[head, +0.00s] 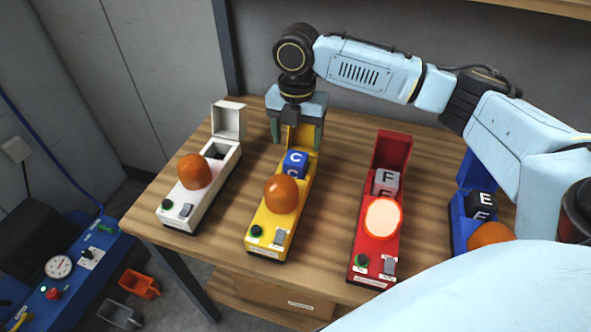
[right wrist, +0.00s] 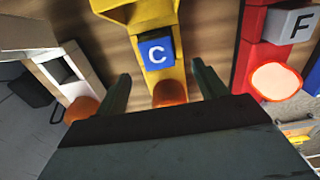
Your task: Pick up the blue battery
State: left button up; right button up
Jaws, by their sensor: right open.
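The blue battery (head: 294,163) is a blue block marked C and sits in the open compartment of the yellow sign box (head: 265,222). In the right wrist view the battery (right wrist: 157,54) shows its C face between and beyond my fingers. My right gripper (head: 297,132) is open and empty, pointing down above the back end of the yellow box, behind the battery. In the right wrist view its two fingers (right wrist: 162,85) stand apart on either side of the yellow box. My left gripper is not in view.
A white box (head: 199,201) with an empty-looking open compartment stands left. A red box (head: 374,247) with a grey F block (head: 386,182) and lit lamp stands right. A blue box (head: 460,226) with a black E block (head: 481,204) is farther right. Bare wooden table (head: 335,180) lies between boxes.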

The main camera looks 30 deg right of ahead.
aim_at(296, 157)
jog(key=f, duration=0.7)
jog(key=shift+w+d+f, duration=0.1)
jog(key=shift+w+f, duration=0.15)
jog(key=shift+c, duration=0.3)
jog(key=shift+r, duration=0.1)
jog(key=c, duration=1.3)
notch_tip(296, 157, up, 10)
